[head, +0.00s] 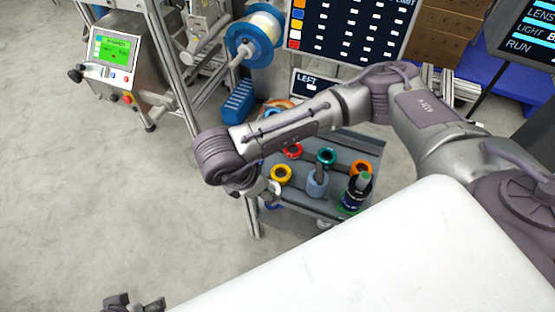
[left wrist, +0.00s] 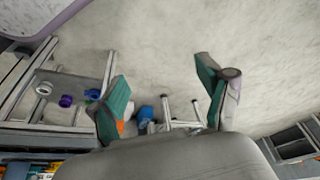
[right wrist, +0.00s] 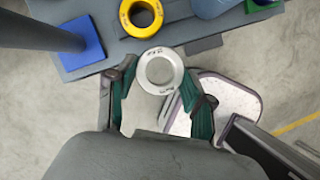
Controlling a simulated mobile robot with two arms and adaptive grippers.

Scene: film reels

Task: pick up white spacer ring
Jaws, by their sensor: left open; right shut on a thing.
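The white spacer ring (right wrist: 160,89) is in the right wrist view, pale and round with an open centre. My right gripper (right wrist: 156,74) is shut on it, one finger on each side. The ring is held beside the front edge of the grey rack, near the yellow ring. In the head view my right gripper (head: 262,190) hangs at the rack's left end, and its grip on the ring is mostly hidden. My left gripper (left wrist: 170,88) is open and empty in the left wrist view, with floor beyond its fingers.
The grey rack (head: 338,214) holds a yellow ring (head: 281,174), a red ring (head: 292,151), a teal ring (head: 326,156), an orange ring (head: 361,168) and a dark bottle (head: 356,191). A white surface (head: 400,255) lies in front.

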